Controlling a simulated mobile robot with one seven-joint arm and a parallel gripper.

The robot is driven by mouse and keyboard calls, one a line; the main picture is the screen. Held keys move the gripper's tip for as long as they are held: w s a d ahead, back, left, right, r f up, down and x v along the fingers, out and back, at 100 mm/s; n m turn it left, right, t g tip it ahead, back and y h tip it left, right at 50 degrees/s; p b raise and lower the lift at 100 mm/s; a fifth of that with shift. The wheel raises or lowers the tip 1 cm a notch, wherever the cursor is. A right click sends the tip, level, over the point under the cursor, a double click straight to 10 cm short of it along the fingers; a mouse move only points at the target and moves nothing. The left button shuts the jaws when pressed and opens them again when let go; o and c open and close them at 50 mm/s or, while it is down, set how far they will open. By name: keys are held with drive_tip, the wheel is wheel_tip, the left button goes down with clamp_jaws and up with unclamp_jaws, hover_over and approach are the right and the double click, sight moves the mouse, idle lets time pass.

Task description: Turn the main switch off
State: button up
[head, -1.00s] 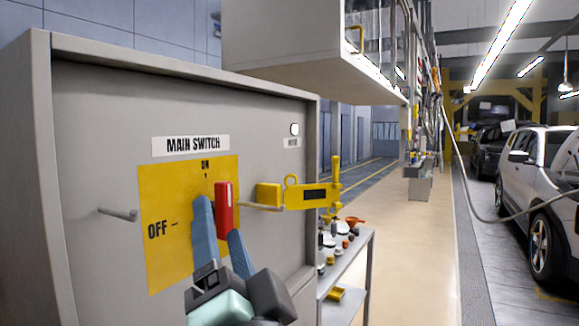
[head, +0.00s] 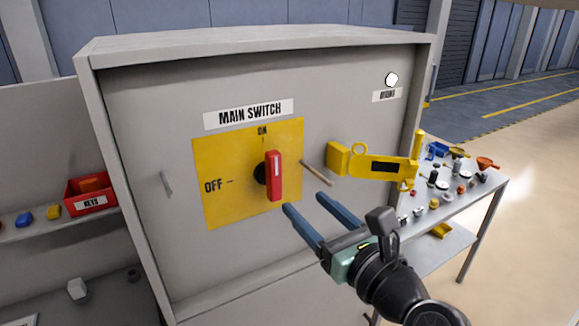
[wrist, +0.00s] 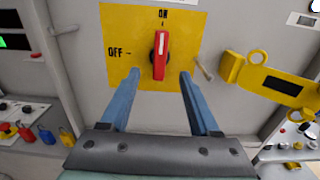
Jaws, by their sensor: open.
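The main switch has a red handle (head: 274,176) on a yellow plate (head: 222,150), on the grey cabinet's front. The handle stands upright, in line with the ON mark above it; the OFF mark is to its left. My gripper (head: 302,200) is open and empty, its blue fingers below and right of the handle in the head view. In the wrist view the red handle (wrist: 160,55) shows between the two fingertips, a little beyond them. I see no contact with the handle.
A wooden-looking peg (head: 316,173) and a yellow hasp-like piece (head: 375,164) stick out right of the plate. A grey peg (head: 166,184) is at left. A small-parts table (head: 465,202) stands right, and a red KEYS box (head: 91,203) left.

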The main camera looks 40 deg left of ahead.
sight(277, 175)
drive_tip(key=p+x, duration=0.2)
drive_tip(key=x, duration=0.9)
drive_tip(key=shift+p, duration=0.4)
clamp_jaws()
